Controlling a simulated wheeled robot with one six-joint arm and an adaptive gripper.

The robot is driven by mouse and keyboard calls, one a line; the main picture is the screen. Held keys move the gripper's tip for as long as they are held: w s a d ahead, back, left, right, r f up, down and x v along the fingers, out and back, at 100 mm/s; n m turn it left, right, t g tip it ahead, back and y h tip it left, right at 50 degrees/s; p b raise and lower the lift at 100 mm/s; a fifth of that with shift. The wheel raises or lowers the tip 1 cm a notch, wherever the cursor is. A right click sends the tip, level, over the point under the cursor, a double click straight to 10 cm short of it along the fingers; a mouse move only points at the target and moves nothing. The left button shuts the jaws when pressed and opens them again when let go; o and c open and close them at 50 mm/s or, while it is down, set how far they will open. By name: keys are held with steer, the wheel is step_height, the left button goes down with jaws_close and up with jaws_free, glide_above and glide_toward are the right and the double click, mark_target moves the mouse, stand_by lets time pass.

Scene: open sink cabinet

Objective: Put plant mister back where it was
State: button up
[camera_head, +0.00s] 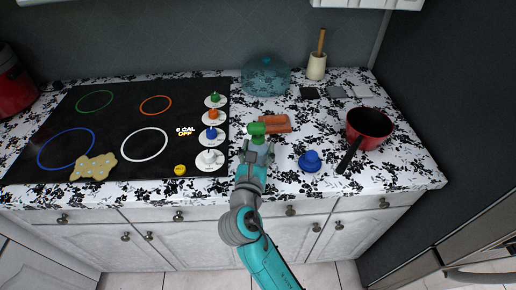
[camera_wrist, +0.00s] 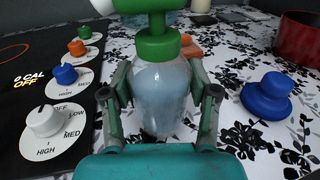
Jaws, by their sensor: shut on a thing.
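The plant mister (camera_wrist: 160,90) has a green head and collar and a clear, pale bluish body. It stands upright between my fingers in the wrist view. In the head view only its green top (camera_head: 257,129) shows clearly, over the counter just right of the stove; my gripper hides most of its body. My gripper (camera_wrist: 160,108) is shut on the mister's body, with one finger on each side. It also shows in the head view (camera_head: 257,146). I cannot tell whether the mister's base touches the counter.
A blue knob-like object (camera_head: 310,161) and a red pan (camera_head: 369,128) are to the right. An orange block (camera_head: 276,123) lies just behind the mister. A clear bluish dome (camera_head: 266,76) stands at the back. The stove (camera_head: 110,125) with its knobs is left.

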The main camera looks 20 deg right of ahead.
steer(key=shift+f, duration=0.1)
steer(key=o, duration=1.5)
steer(key=shift+s+a, duration=0.15)
steer(key=shift+s, duration=0.05)
steer(key=v, duration=1.1)
steer(key=shift+s+a, duration=0.1)
steer(key=shift+s, duration=0.15)
